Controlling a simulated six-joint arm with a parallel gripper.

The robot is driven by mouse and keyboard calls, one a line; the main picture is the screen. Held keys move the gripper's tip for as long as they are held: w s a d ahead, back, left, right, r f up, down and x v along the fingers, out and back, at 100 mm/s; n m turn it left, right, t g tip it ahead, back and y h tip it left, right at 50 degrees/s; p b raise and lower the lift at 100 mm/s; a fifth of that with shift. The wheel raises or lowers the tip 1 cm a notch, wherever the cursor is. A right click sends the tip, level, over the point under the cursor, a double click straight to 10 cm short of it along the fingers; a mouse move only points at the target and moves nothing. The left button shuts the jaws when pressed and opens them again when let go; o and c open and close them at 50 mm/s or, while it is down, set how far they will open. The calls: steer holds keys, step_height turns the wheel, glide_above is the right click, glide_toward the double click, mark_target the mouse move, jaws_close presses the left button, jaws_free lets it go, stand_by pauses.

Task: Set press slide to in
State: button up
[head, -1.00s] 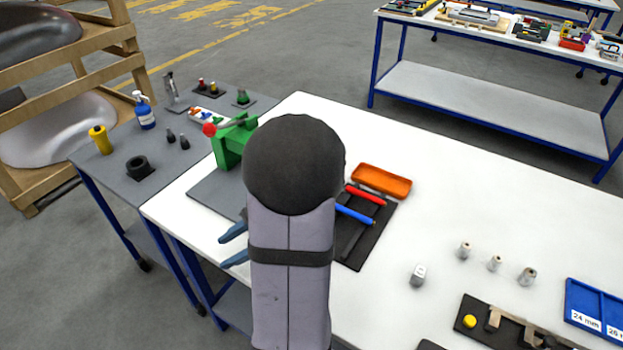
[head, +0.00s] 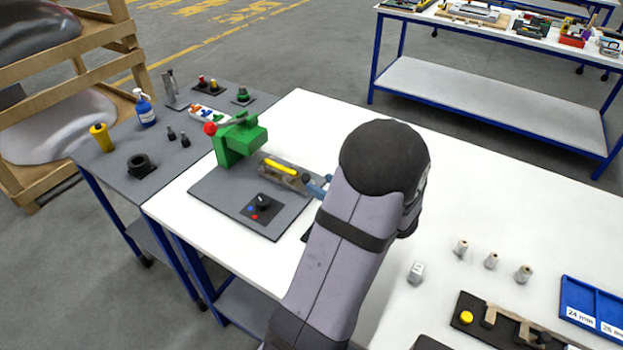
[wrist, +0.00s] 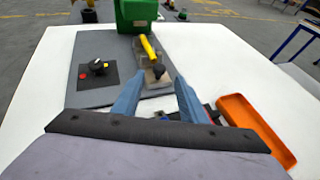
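The green press (head: 240,142) with a red ball knob stands on a grey base plate (head: 225,192); its lower part shows at the top of the wrist view (wrist: 137,14). The press slide (head: 294,180) lies in front of it and sticks out toward my gripper, with a yellow bar along it. In the wrist view the slide (wrist: 146,60) has a round dark knob (wrist: 157,70) at its near end. My gripper (wrist: 158,82) is open, its blue fingers apart on either side of the line to this knob. Contact with the knob cannot be told.
A black panel (head: 261,209) with a rotary switch sits on the base plate, left of the slide in the wrist view. An orange tray (wrist: 255,128) lies to the right there.

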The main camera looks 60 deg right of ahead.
mark_target(308, 178)
steer(key=shift+p+x, duration=0.55)
steer(key=shift+x, duration=2.5)
jaws_close()
